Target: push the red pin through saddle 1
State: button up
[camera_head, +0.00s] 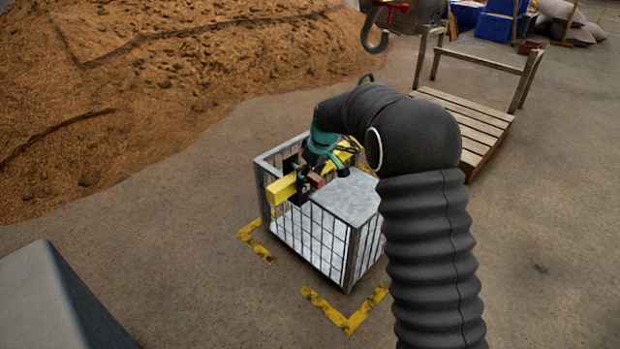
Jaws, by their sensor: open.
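A wire-sided cage (330,243) stands on the floor with a pale grey top surface inside its rim. A yellow beam (283,190) lies across it, one end over the near left side. My gripper (303,186) is down at the beam, near the cage's rim, and is open. Saddle 1 cannot be made out; my gripper and wrist cover that area.
Yellow floor marks (345,314) surround the cage. A grain heap (130,90) fills the upper left. A slatted wooden cart (470,120) stands behind right. A hook (375,38) hangs at the top, with red parts beside it. The floor at right is clear.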

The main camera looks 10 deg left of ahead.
jog(key=v, duration=1.1)
jog(key=s+d+f+m+h, duration=0.1)
jog(key=s+d+f+m, duration=0.3)
jog(key=s, duration=0.3)
jog(key=s+d+r+m+t+p, duration=0.1)
jog(key=s+d+r, duration=0.3)
jog(key=s, duration=0.6)
jog(key=s+d+r+m+t+h+p, duration=0.1)
jog(key=s+d+r+m+p, duration=0.1)
jog(key=s+d, duration=0.5)
jog(key=s+d+r+m+t+p, duration=0.1)
jog(key=s+d+r+m, duration=0.2)
jog(key=s, duration=1.2)
jog(key=shift+s+d+r+t+h, duration=0.2)
jog(key=shift+d+r+t+h, duration=0.1)
jog(key=shift+d+r, duration=1.6)
jog(key=shift+a+r, duration=0.15)
jog(key=shift+a, duration=0.1)
